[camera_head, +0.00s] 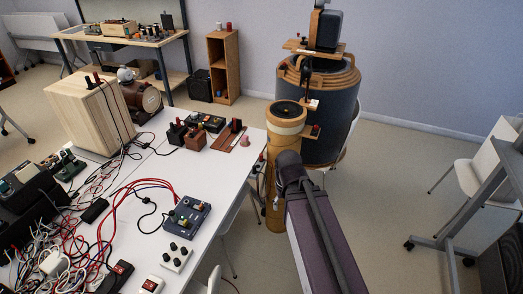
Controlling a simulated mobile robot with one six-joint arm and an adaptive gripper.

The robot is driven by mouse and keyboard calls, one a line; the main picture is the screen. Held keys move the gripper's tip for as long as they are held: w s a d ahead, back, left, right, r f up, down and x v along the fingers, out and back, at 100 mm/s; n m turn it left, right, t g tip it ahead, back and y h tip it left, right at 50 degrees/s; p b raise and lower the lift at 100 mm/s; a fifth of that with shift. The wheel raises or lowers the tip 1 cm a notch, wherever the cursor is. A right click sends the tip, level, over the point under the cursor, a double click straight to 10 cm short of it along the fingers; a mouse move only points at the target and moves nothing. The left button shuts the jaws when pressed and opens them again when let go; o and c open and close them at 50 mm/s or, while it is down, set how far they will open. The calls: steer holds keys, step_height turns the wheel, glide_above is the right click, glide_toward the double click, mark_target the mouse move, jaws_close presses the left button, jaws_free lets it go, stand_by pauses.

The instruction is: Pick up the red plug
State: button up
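I cannot make out for sure which thing is the red plug. Red leads (140,183) arch over the white table (150,172) and end at a blue-grey control box (187,214); their plug ends are too small to tell. A small pinkish-red piece (245,141) stands near the table's far right edge. A dark box with a red part (116,274) lies at the front of the table. My arm comes up from the bottom right, beside the table. My gripper cannot be made out.
A wooden box speaker (91,115) stands at the table's left. Tangled cables (62,240) cover the front left. A tan cylinder (285,125) and a large dark drum (332,115) stand just beyond my arm. A white chair (480,165) is at the right.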

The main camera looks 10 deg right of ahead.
step_height(320, 180, up, 12)
steer(key=p, duration=1)
steer(key=shift+f, duration=0.2)
